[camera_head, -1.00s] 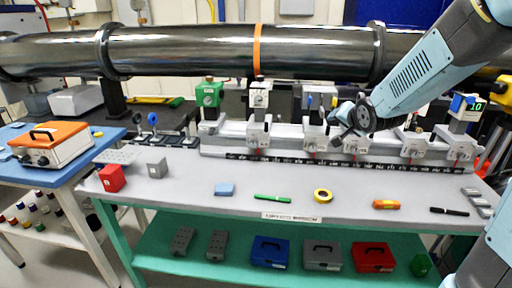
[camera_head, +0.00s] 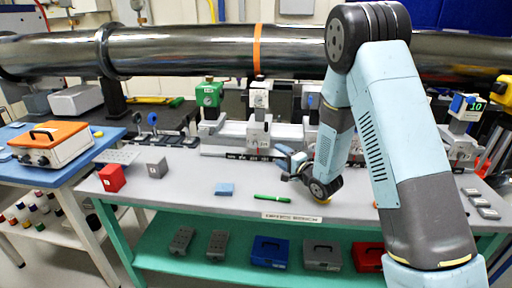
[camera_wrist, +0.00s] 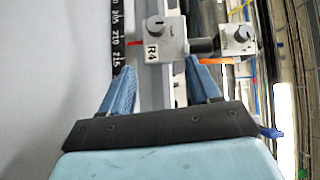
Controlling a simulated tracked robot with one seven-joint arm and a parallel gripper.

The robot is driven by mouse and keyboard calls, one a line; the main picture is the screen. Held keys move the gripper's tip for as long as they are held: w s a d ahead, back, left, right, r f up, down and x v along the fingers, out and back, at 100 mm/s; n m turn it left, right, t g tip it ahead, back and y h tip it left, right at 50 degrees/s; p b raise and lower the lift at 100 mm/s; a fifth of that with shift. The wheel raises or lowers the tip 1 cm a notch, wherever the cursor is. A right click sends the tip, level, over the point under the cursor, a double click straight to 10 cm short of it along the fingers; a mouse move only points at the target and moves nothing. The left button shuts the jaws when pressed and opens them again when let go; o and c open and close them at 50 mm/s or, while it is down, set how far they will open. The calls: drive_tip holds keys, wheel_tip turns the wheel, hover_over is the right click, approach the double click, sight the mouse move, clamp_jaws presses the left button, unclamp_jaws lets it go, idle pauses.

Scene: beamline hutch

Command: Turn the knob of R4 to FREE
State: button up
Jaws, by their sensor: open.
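The R4 carriage, a light grey block with an "R4" label (camera_wrist: 153,50), sits on the rail in the wrist view. A round grey knob (camera_wrist: 156,26) is on its face beside the label; its setting is too small to read. A second similar grey knob (camera_wrist: 240,35) sits on a block farther right, joined by a dark rod. My gripper (camera_wrist: 160,66) is open and empty, its blue fingers pointing toward the R4 block and apart from the knob. In the head view my gripper (camera_head: 290,162) is low over the bench before the rail. I cannot tell R4 there.
A black scale strip (camera_wrist: 117,35) runs along the rail. A large dark pipe (camera_head: 200,50) crosses behind. My arm hides the bench's right part.

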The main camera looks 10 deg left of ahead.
sight(255, 146)
drive_tip(key=shift+y, duration=0.4)
drive_tip(key=x, duration=0.4)
drive_tip(key=f+x, duration=0.1)
drive_tip(key=x, duration=0.9)
drive_tip(key=shift+s+a+f, duration=0.2)
drive_tip(key=shift+s+a, duration=0.15)
drive_tip(key=shift+a, duration=0.05)
drive_tip(key=c, duration=1)
